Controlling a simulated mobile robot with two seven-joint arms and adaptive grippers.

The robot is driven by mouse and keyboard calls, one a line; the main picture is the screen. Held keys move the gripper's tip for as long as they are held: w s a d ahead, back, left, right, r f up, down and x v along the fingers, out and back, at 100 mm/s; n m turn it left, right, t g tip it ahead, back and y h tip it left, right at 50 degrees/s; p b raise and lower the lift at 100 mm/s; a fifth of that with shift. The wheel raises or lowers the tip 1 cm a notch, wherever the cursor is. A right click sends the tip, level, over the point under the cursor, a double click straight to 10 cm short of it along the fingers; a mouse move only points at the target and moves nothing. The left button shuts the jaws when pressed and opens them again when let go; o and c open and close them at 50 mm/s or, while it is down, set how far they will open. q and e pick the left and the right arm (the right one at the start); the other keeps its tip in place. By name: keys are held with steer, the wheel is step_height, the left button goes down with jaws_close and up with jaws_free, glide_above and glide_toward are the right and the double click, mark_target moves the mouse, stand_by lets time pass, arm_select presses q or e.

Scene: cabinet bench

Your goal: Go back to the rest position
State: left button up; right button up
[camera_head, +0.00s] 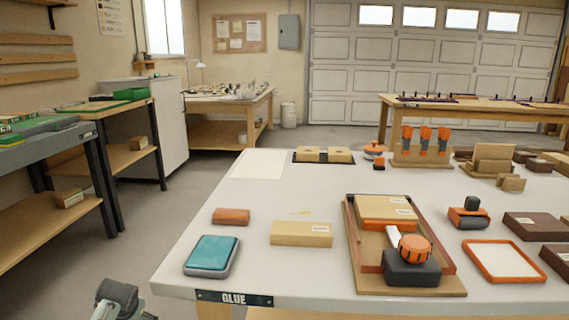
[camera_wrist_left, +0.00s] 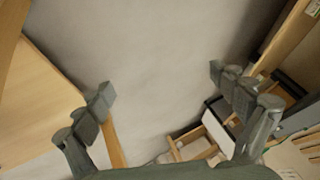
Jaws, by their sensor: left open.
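My left gripper (camera_wrist_left: 160,82) is open in the left wrist view, its two grey fingers wide apart. In the head view a grey part of my left arm shows at the bottom left edge, off the bench's left front corner and apart from the bench (camera_head: 330,180). My right gripper is not in view.
The bench carries a teal-topped box (camera_head: 212,255), a cardboard box (camera_head: 301,233), an orange-brown block (camera_head: 231,216) and a wooden tray (camera_head: 455,280) with boxes and an orange-and-black tool. Left of it is open floor (camera_head: 150,225), then side benches (camera_head: 50,160).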

arm_select(q)
steer(key=s+d+f+h, duration=0.1)
steer(key=s+d+f, duration=0.2)
steer(key=s, duration=0.6)
steer(key=s+d+f+m+g+h, duration=0.1)
steer(key=s+d+f, duration=0.2)
steer(key=s+d, duration=0.5)
steer(key=s+d+f+g, duration=0.1)
steer(key=s+d+f, duration=0.3)
steer(key=s, duration=0.8)
steer(key=shift+s+d+m+h, duration=0.3)
steer(key=shift+d+h, duration=0.1)
steer(key=shift+d, duration=0.35)
steer(key=shift+w, duration=0.1)
